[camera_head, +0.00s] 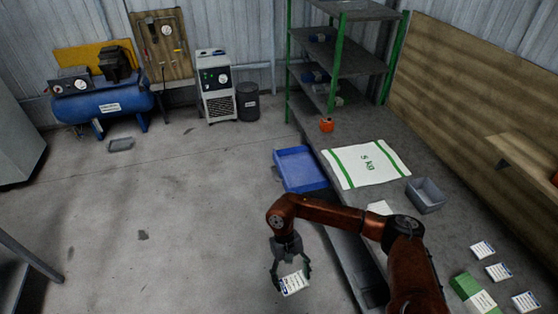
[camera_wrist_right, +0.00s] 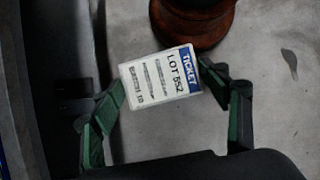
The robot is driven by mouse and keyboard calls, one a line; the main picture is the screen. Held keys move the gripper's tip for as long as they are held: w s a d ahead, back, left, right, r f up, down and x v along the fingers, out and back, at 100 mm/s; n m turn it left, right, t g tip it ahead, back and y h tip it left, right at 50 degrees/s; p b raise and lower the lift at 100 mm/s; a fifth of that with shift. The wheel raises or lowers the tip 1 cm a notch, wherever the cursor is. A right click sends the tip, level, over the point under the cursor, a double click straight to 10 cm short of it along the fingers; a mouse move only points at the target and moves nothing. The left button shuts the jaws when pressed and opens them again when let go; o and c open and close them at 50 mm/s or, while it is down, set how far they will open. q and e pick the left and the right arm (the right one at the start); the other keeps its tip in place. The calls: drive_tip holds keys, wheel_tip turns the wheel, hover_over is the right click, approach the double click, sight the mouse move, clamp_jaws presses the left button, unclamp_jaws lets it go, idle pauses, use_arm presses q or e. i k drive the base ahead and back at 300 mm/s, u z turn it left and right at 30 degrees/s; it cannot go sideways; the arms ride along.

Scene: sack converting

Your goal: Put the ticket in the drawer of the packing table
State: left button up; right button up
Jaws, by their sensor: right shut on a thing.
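The ticket (camera_head: 293,284) is a small white card with a blue band. In the right wrist view the ticket (camera_wrist_right: 158,78) reads "TICKET" and "LOT 552". My right gripper (camera_head: 291,272) is shut on the ticket, with a green-padded finger at each side. It hangs left of the packing table (camera_head: 440,222), over the floor side of the table's edge. A dark recess (camera_head: 352,262) shows under the table edge, partly behind my arm; I cannot tell whether it is the open drawer. My left gripper is not in view.
On the table are a white sack (camera_head: 362,163) marked 5 kg, a grey bin (camera_head: 426,194), several cards (camera_head: 498,271), a green box (camera_head: 472,293) and an orange object (camera_head: 326,125). A blue tray (camera_head: 300,169) stands at the left edge.

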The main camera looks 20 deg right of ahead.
sight(300, 172)
drive_tip(key=u, duration=0.3)
drive_tip(key=i, duration=3.15)
drive_tip(key=z, duration=1.7)
drive_tip(key=i, duration=0.8)
drive_tip(key=z, duration=0.75)
